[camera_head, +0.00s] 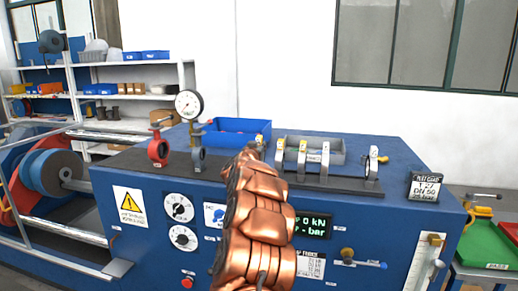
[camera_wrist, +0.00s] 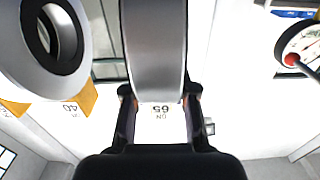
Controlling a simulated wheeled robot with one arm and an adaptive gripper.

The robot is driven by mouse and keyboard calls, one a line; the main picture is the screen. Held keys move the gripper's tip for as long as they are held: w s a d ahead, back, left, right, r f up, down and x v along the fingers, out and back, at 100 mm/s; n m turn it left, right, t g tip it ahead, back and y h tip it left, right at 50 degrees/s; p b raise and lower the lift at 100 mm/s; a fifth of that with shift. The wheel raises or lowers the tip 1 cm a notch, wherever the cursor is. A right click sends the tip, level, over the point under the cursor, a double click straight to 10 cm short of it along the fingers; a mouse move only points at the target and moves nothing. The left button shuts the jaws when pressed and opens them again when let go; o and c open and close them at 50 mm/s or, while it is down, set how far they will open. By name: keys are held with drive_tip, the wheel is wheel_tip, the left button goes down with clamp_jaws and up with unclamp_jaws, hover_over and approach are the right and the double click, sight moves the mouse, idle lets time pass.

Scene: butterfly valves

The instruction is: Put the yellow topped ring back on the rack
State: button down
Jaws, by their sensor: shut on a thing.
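In the wrist view, my gripper (camera_wrist: 158,108) is shut on a grey ring (camera_wrist: 155,45), seen edge-on between the fingers. A pale tag with upside-down "DN 65" shows between the fingertips. A second grey ring (camera_wrist: 80,45) with a yellow tag reading 40 is at the left, apart from my fingers. In the head view, several grey rings with tags stand on a dark rack base (camera_head: 345,188); the leftmost ring in clear view (camera_head: 280,157) has a yellowish top. My copper-coloured arm hides my gripper and most of the held ring there.
A blue bin (camera_head: 225,133) is behind the arm on the blue bench (camera_head: 130,172). A pressure gauge (camera_head: 188,104) and a red valve body (camera_head: 158,150) stand to the left. A size card (camera_head: 425,187) stands at the right, with a green tray (camera_head: 488,245) beyond the bench.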

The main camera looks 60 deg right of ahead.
drive_tip(key=shift+f, duration=0.15)
drive_tip(key=shift+f, duration=0.15)
drive_tip(key=c, duration=0.9)
unclamp_jaws()
drive_tip(key=shift+f, duration=0.1)
drive_tip(key=shift+r, duration=0.2)
drive_tip(key=shift+s+a+f, duration=0.15)
drive_tip(key=shift+s+a, duration=0.05)
drive_tip(key=shift+a, duration=0.35)
drive_tip(key=shift+b+v, duration=1.4)
drive_tip(key=shift+v, duration=4.1)
